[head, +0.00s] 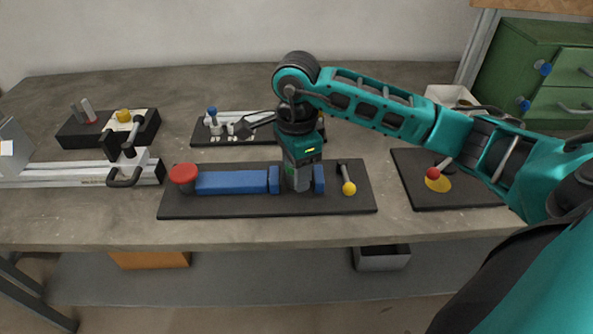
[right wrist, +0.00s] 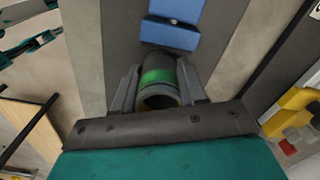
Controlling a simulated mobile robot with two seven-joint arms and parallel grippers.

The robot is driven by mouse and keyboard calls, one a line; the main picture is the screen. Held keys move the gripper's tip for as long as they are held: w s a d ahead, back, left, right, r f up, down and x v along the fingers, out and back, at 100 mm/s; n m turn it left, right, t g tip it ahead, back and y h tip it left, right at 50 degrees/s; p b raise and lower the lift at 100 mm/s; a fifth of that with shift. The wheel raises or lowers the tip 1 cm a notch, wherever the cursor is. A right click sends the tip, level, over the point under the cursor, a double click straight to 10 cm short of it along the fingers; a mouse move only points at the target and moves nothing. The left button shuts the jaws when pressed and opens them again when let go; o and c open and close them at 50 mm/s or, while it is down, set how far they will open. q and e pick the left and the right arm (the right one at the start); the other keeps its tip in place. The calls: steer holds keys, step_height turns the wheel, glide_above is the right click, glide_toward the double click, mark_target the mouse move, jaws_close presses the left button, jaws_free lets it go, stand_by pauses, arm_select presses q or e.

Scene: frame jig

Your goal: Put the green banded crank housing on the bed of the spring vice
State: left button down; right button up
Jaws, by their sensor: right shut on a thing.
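The spring vice (head: 225,204) lies on a dark base plate on the bench, with a blue body (head: 232,183), a red knob (head: 183,173) at its left end and two upright blue jaws. My right gripper (head: 298,186) points down between the two jaws. In the right wrist view the green banded crank housing (right wrist: 158,80), a grey hollow cylinder with a green band, sits between the fingers, which are shut on it. A blue vice block (right wrist: 172,30) shows just beyond it. The fingers hide the housing in the head view, so I cannot tell whether it touches the bed. My left gripper is not in view.
A lever with a yellow ball (head: 349,188) stands right of the vice jaws. A dark plate (head: 432,195) with a red ball lever lies further right. A rail clamp (head: 125,160) is at left, and a toggle fixture (head: 215,125) stands behind the vice. A green cabinet (head: 540,60) is at back right.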

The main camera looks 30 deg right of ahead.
steer(key=shift+f, duration=0.1)
steer(key=shift+f, duration=0.15)
steer(key=o, duration=1.1)
step_height(320, 180, up, 12)
steer(key=shift+r+p, duration=0.15)
steer(key=shift+p, duration=0.35)
